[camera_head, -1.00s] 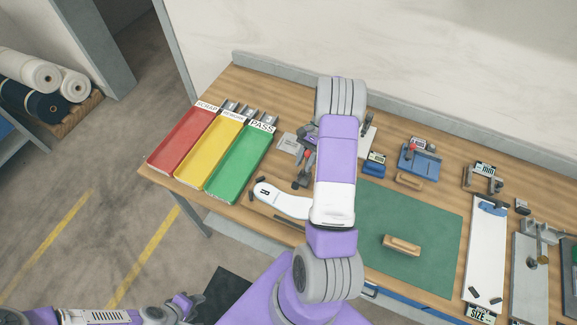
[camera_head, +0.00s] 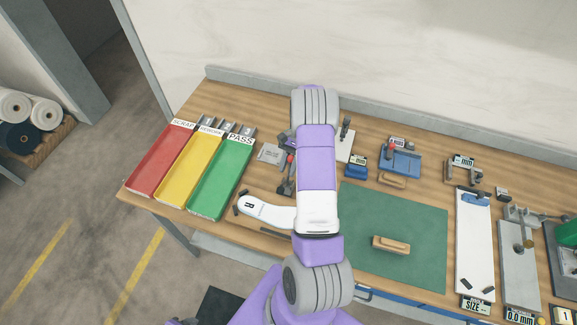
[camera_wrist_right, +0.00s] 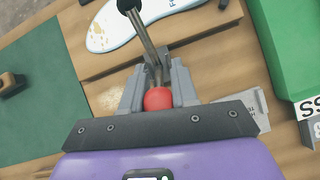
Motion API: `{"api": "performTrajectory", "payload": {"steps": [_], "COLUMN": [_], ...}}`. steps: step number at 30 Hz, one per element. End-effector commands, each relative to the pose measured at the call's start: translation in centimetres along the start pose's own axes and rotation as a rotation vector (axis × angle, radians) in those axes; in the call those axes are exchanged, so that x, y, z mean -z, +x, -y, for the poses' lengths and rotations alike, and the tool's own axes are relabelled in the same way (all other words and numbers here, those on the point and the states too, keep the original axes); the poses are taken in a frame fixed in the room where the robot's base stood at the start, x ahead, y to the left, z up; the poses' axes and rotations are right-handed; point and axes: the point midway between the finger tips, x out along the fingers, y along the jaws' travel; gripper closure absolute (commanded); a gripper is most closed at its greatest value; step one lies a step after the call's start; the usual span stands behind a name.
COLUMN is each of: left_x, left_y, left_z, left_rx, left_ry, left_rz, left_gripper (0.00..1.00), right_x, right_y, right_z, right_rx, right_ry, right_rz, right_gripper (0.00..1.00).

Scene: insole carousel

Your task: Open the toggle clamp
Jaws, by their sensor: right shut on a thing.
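The toggle clamp shows in the wrist view as a metal lever (camera_wrist_right: 146,42) with a red ball knob (camera_wrist_right: 158,98) at one end and a black tip (camera_wrist_right: 128,5) at the other. My right gripper (camera_wrist_right: 158,90) is shut on the red knob, with a grey finger on each side. In the head view the clamp (camera_head: 287,184) stands behind the white insole (camera_head: 265,209), partly hidden by my right arm. Its red knob (camera_head: 290,158) shows just left of that arm. My left gripper is out of view.
Red (camera_head: 133,187), yellow (camera_head: 165,196) and green (camera_head: 197,212) trays stand left of the clamp. A green mat (camera_head: 410,215) with a wooden-handled tool (camera_head: 391,245) lies to the right. A grey plate (camera_head: 270,152) lies behind the clamp.

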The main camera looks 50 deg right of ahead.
Motion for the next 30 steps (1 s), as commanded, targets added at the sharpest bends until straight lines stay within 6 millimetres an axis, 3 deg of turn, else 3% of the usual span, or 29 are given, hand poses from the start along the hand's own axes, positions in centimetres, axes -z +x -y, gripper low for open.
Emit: {"api": "performTrajectory", "payload": {"steps": [3,4,8,19,30], "left_x": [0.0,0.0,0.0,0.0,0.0], "left_y": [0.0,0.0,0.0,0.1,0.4], "left_z": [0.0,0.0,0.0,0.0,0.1], "left_rx": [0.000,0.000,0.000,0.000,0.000], "left_ry": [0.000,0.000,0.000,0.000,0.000], "left_rz": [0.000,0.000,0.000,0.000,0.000], "left_gripper": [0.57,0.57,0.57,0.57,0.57], "right_x": [0.3,0.3,0.2,0.1,0.2], "right_y": [-0.2,-0.2,-0.1,-0.6,-6.4], "right_z": [-0.1,-0.1,-0.1,0.0,-0.1], "right_rx": [0.001,0.001,0.000,0.001,0.002], "right_ry": [0.002,0.002,0.002,0.000,0.001], "right_rz": [-0.011,-0.011,-0.008,-0.004,-0.008], "right_gripper": [1.00,0.70,0.50,0.50,0.50]}}
